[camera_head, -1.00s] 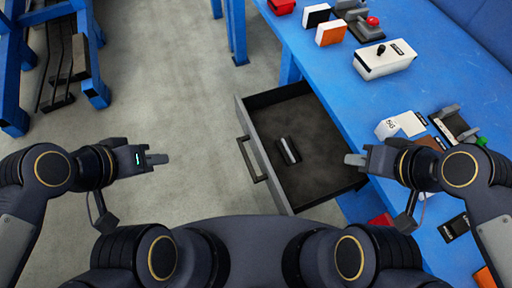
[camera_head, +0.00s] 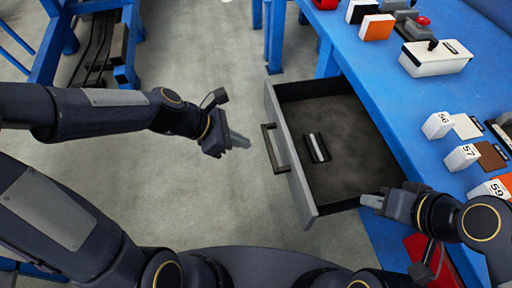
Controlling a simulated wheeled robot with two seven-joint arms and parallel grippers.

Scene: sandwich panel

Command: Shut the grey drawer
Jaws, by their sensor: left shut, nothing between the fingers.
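The grey drawer (camera_head: 299,160) stands open, pulled out from under the blue workbench toward the left. Its dark handle (camera_head: 271,149) is on the front panel, which faces left. A small dark and silver item (camera_head: 317,147) lies on the drawer floor. My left gripper (camera_head: 242,141) is shut and empty, a short way left of the handle and apart from it. My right gripper (camera_head: 368,201) is by the drawer's near side, at its lower right corner. Its fingers are too small to tell whether they are open.
The blue workbench (camera_head: 400,100) carries a white box with a black knob (camera_head: 436,57), orange and white blocks and several numbered white blocks at the right. A blue rack (camera_head: 52,45) stands at the upper left. The grey floor (camera_head: 200,50) left of the drawer is clear.

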